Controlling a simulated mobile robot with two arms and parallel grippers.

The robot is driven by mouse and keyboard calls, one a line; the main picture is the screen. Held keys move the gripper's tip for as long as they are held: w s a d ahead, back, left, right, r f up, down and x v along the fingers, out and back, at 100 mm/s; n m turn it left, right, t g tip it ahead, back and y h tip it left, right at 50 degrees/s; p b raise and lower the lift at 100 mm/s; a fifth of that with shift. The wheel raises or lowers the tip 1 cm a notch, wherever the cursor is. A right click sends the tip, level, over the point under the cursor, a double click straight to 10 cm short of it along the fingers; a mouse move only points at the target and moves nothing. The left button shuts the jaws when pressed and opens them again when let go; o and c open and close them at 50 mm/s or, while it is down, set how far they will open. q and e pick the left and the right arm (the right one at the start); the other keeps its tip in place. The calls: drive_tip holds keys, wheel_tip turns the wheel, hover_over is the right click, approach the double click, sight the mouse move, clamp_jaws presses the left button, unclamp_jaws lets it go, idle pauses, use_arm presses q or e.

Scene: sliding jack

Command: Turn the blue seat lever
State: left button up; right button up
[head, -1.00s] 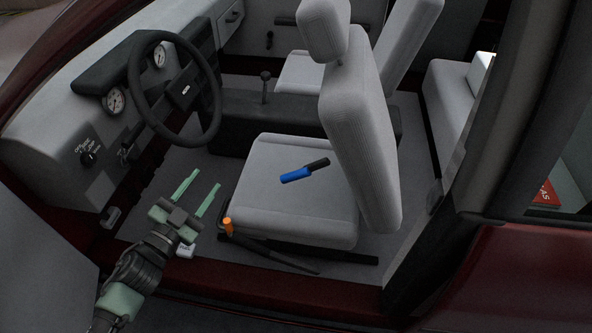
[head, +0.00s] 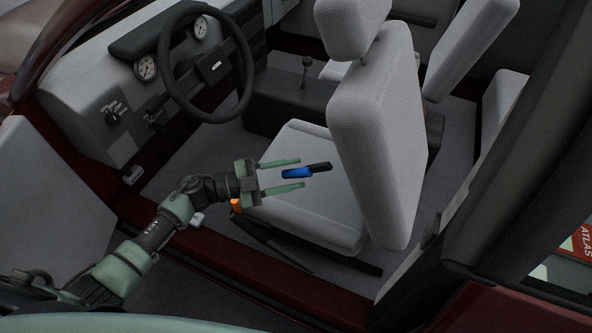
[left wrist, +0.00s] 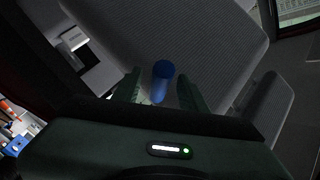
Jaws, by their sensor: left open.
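A blue handle with a black end (head: 296,173) shows over the grey driver's seat cushion (head: 305,222); I cannot tell whether it lies on it or is fixed. It is the only blue lever-like thing in the head view. My left gripper (head: 301,174) is open, with its two green fingers on either side of the blue part in that picture. In the left wrist view the blue handle (left wrist: 161,82) appears as a cylinder, end towards the camera, between the open fingers (left wrist: 159,74). Contact is not visible. My right gripper is not in view.
An orange-tipped lever (head: 236,206) sits at the seat's near front side, beneath my left wrist. The seat backrest (head: 378,140) stands right of the handle. The steering wheel (head: 205,65) is at the upper left. The dark red door sill (head: 195,238) runs below the arm.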

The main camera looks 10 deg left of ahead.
use_arm(q)
drive_tip(key=shift+w+d, duration=0.2)
drive_tip(key=shift+d, duration=0.15)
clamp_jaws()
idle(1.2)
